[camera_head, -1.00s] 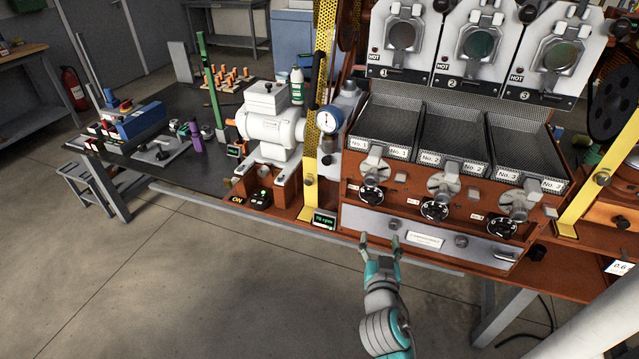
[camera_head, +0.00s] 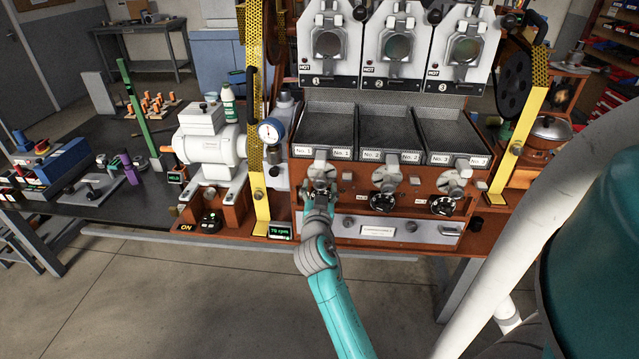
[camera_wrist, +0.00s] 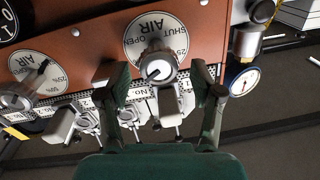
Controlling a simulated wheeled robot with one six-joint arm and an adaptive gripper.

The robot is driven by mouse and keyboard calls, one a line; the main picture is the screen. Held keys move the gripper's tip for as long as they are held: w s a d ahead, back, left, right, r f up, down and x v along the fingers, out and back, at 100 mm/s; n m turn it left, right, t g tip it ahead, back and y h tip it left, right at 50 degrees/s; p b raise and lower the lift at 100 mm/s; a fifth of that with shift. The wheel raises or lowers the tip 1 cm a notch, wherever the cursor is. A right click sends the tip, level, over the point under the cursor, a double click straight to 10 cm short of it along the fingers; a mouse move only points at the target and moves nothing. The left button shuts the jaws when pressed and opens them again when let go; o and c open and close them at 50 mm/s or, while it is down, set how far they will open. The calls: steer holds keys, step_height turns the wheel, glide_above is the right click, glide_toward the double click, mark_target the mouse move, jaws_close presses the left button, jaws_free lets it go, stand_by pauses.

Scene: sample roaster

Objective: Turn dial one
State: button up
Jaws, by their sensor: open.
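Dial one, the black dial below the tray marked No. 1 in the head view, is mostly hidden behind my gripper (camera_head: 319,193). My gripper is in front of the left end of the brown panel. In the wrist view, which looks upside down, its green fingers (camera_wrist: 162,95) are spread and empty. A silver air knob (camera_wrist: 157,70) on a round white AIR plate (camera_wrist: 153,38) shows between them; I cannot tell whether they touch it. Dial one does not show in the wrist view. The second dial (camera_head: 383,201) and third dial (camera_head: 442,206) are black with white marks.
A round gauge (camera_head: 270,131) and yellow perforated guard (camera_head: 254,110) stand left of the panel. A second air plate (camera_wrist: 38,80) is beside my gripper. A drawer front (camera_head: 395,230) lies below the dials. Mesh trays (camera_head: 386,130) are above.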

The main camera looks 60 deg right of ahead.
steer(key=shift+x, duration=1.4)
steer(key=c, duration=1.2)
